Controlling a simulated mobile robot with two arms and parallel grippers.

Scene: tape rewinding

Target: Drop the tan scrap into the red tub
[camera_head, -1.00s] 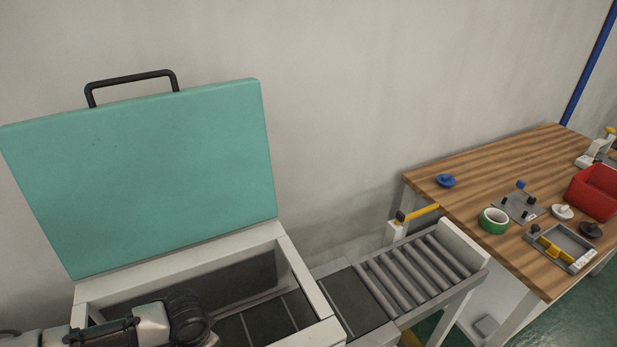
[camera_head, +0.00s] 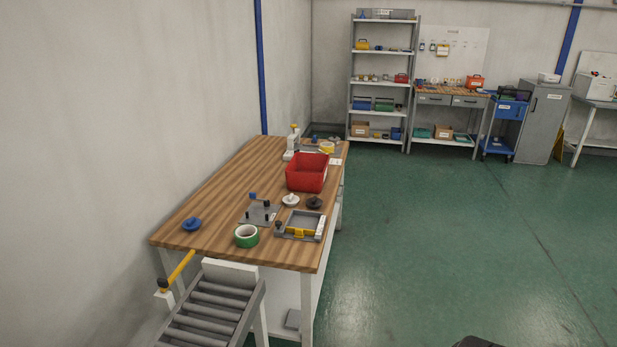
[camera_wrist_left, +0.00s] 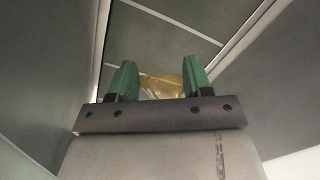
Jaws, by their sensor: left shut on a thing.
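The red tub (camera_head: 307,172) stands on the wooden bench in the head view, toward its far right side. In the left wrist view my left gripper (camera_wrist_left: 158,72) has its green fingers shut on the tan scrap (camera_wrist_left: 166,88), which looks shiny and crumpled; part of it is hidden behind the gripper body. Grey walls and a dark floor panel with light strips lie around the gripper there. The head view does not show my left gripper, and my right gripper is in neither view.
On the wooden bench (camera_head: 225,185) are a green tape roll (camera_head: 246,236), a blue knob (camera_head: 191,224), a grey plate with pegs (camera_head: 259,213) and a grey tray (camera_head: 298,226). A roller conveyor (camera_head: 208,310) meets its near end. Green floor to the right is open.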

